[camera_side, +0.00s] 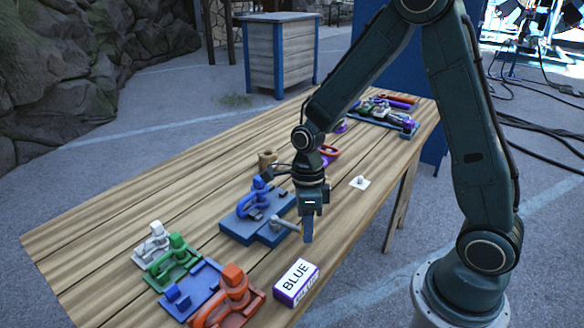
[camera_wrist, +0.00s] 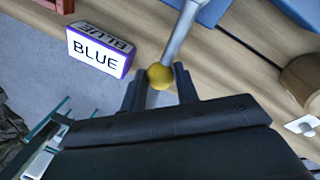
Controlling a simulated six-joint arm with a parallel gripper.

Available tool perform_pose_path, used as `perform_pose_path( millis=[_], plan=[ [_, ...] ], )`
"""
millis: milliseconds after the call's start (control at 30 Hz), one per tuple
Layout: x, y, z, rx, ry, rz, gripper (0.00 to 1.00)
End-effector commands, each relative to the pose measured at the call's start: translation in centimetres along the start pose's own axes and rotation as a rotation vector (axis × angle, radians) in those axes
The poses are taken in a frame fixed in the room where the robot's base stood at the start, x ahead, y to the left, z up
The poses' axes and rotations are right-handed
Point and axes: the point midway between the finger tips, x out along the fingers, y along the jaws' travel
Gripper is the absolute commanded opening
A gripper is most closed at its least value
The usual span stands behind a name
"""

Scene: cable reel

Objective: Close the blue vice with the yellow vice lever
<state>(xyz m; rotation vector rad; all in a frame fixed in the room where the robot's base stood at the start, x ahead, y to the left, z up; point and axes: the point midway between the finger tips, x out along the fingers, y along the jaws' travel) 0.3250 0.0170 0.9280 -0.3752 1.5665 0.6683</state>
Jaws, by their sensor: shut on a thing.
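The blue vice (camera_side: 243,222) stands near the middle of the table in the side view, with a blue part upright on it. Its lever is a grey rod (camera_wrist: 181,32) ending in a yellow knob (camera_wrist: 160,76). In the side view the rod (camera_side: 285,222) sticks out from the vice to the right, toward my gripper (camera_side: 307,236). In the wrist view my gripper (camera_wrist: 160,86) is shut on the yellow knob, one finger on each side. The knob is hidden by the fingers in the side view. The vice shows only as blue edges at the top of the wrist view.
A box marked BLUE (camera_side: 296,283) stands near the front edge; it also shows in the wrist view (camera_wrist: 98,50). White, green (camera_side: 172,262), blue and orange (camera_side: 229,296) vices or parts stand at the left front. A white plate (camera_side: 359,183) lies to the right.

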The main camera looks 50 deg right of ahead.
Motion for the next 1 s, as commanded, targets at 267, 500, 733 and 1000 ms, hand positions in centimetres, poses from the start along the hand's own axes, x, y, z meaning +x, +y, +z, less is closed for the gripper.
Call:
perform_pose_path(
  millis=[267, 500, 733, 1000],
  plan=[
    [0.1, 1.3, 1.0, 0.172, -0.036, 0.001, 0.0],
    [0.2, 1.7, 1.5, 0.244, -0.051, 0.0, 0.0],
    [0.2, 1.8, 1.6, 0.258, -0.055, 0.001, 0.0],
    [0.2, 1.8, 1.6, 0.255, -0.056, 0.002, 0.38]
  ],
)
